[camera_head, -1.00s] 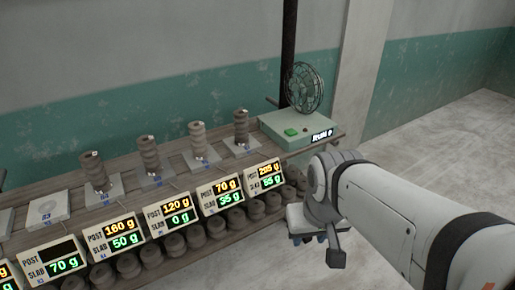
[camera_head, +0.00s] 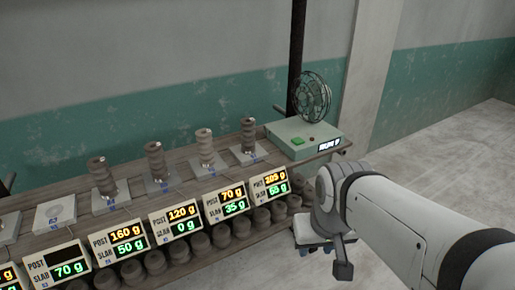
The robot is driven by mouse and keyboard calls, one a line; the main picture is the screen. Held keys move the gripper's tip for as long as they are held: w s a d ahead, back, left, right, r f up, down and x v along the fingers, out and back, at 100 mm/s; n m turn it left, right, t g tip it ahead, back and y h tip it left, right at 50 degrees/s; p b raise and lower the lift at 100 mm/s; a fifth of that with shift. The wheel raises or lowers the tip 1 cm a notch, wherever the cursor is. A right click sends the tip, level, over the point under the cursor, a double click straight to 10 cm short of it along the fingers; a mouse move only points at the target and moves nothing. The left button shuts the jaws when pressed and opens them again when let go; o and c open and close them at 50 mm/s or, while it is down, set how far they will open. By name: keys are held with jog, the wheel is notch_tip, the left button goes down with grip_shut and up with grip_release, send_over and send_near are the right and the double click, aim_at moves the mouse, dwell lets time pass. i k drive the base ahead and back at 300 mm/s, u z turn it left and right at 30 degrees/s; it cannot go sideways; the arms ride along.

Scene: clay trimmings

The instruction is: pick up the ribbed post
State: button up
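Several ribbed posts stand upright in a row on pale square slabs along a wooden shelf: a brown post at the left (camera_head: 103,176), a grey-brown post (camera_head: 156,160), a paler post (camera_head: 205,148) and a darker post at the right (camera_head: 248,135). All show ribs, so I cannot tell which single one the task names. My gripper (camera_head: 316,246) hangs low at the end of my arm, right of the shelf and in front of its right end. It is apart from the posts.
Display boxes with post and slab weights (camera_head: 119,240) line the shelf front, above several round dark lumps. A fan (camera_head: 312,97) stands on a green box (camera_head: 304,138) at the shelf's right end, near a dark pole (camera_head: 297,45). An empty slab (camera_head: 55,213) lies left. Floor at right is clear.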

aim_at(204, 137)
jog(key=u, duration=0.15)
jog(key=i, duration=0.95)
jog(key=u, duration=0.15)
